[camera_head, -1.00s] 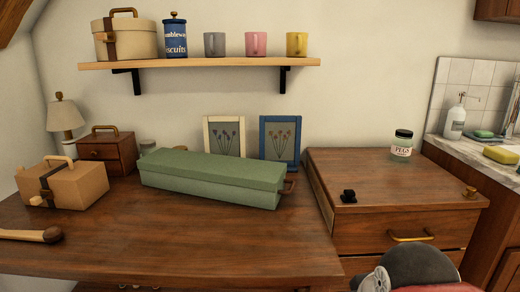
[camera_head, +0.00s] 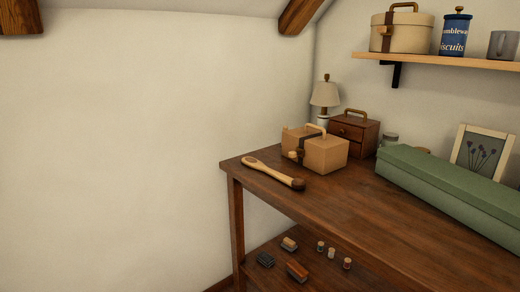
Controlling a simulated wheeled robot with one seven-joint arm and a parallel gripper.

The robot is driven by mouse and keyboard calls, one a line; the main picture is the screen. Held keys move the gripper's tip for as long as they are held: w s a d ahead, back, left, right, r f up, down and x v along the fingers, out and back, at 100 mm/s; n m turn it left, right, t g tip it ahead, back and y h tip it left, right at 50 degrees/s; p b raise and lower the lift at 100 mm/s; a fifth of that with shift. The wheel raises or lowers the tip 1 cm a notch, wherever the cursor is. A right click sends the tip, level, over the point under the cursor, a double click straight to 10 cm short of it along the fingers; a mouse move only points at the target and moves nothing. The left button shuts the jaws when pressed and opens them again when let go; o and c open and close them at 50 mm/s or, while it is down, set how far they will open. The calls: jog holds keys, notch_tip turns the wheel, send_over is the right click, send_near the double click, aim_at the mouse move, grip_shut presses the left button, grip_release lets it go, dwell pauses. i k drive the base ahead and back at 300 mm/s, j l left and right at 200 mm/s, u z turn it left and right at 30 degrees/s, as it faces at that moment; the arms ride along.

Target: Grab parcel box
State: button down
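The tan box with a dark strap and a handle on top (camera_head: 316,150), which looks like the parcel box, sits on the wooden table (camera_head: 330,200) near its back left corner. It is upright and closed, with a small pale tag or peg on its front left. Nothing covers it from this side. My gripper is not in view.
A wooden brush (camera_head: 273,174) lies just in front of the tan box. A small brown chest (camera_head: 354,134) and a lamp (camera_head: 325,95) stand behind it. A long green box (camera_head: 450,190) lies to the right. Small items, including an orange-brown block (camera_head: 297,271), lie on the lower shelf. Left floor side looks clear.

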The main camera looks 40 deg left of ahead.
aim_at(323, 154)
jog(key=u, duration=1.1)
